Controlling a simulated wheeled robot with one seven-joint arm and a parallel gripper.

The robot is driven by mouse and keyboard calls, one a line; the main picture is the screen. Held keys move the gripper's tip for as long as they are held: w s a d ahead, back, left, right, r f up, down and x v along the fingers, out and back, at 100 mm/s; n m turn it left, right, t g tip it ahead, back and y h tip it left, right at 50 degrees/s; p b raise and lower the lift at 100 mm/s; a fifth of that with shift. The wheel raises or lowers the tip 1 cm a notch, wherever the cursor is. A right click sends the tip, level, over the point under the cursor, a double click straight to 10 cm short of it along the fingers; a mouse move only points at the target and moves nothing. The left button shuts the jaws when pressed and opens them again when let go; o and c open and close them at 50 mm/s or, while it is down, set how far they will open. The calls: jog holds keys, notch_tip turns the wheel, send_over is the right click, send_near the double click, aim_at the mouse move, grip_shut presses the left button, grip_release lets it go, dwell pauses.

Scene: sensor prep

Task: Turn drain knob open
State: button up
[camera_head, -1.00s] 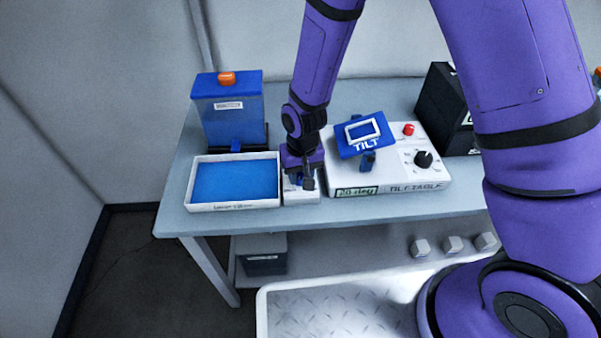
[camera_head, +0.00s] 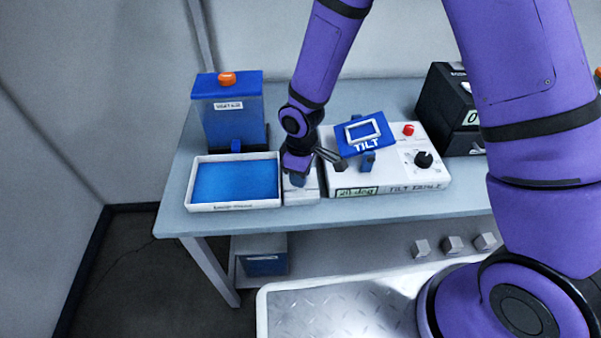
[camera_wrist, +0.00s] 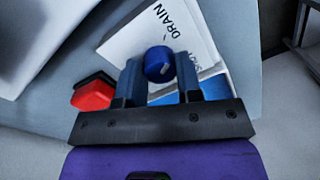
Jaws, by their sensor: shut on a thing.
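The drain knob (camera_wrist: 158,61) is a round blue knob with a pale mark on its top. It stands on a white box (camera_wrist: 182,32) printed "DRAIN", with a second word partly hidden. In the wrist view the two fingers of my gripper (camera_wrist: 159,78) are on either side of the knob, closed on it. In the head view my gripper (camera_head: 297,175) is down over the white drain box (camera_head: 302,194), between the water tray and the tilt table. There the gripper mostly covers the knob.
A white-rimmed tray (camera_head: 236,206) of blue liquid lies left of the drain box, with a blue tank (camera_head: 232,125) behind it. The tilt table (camera_head: 402,178) stands close on the right. A dark box (camera_head: 446,105) stands farther right.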

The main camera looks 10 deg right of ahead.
jog(key=shift+n, duration=1.2)
jog(key=o, duration=0.9)
jog(key=shift+o, duration=0.2)
jog(key=shift+r, duration=0.1)
notch_tip(320, 180, up, 11)
jog(key=shift+w, duration=0.25)
